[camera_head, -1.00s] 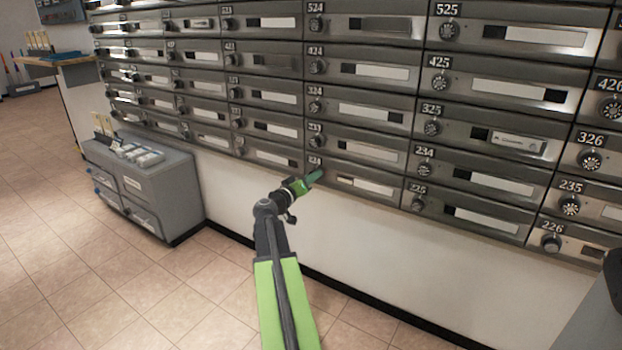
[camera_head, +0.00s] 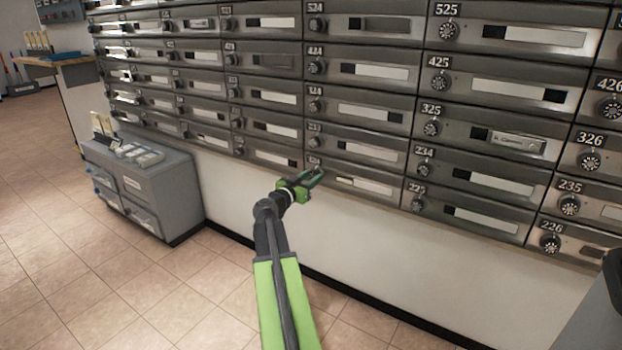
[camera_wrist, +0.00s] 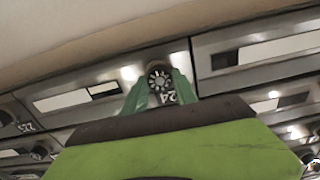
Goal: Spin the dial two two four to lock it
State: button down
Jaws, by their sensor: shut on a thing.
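The mailbox (camera_head: 363,181) with the label that reads as 224 is in the bottom row of the wall, in the middle of the head view. Its round dark dial with a pale marked face (camera_wrist: 159,77) shows in the wrist view, between my green fingers. My gripper (camera_head: 318,173) reaches up to this dial from below left and is shut on it, one finger on each side. In the head view my gripper mostly hides the dial. The wrist picture is turned over, and the number there is partly covered by a finger. The dial's exact setting cannot be read.
Other mailboxes with similar dials surround it, such as 234 (camera_head: 480,183) on the right and 226 (camera_head: 575,246) at the far right. A grey cabinet (camera_head: 150,190) stands at the left. The tiled floor (camera_head: 90,280) is clear in front.

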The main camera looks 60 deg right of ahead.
dwell(0.5)
jog(key=c, duration=1)
grip_release()
jog(key=shift+o, duration=0.2)
jog(key=a, duration=1.7)
jog(key=shift+a, duration=0.2)
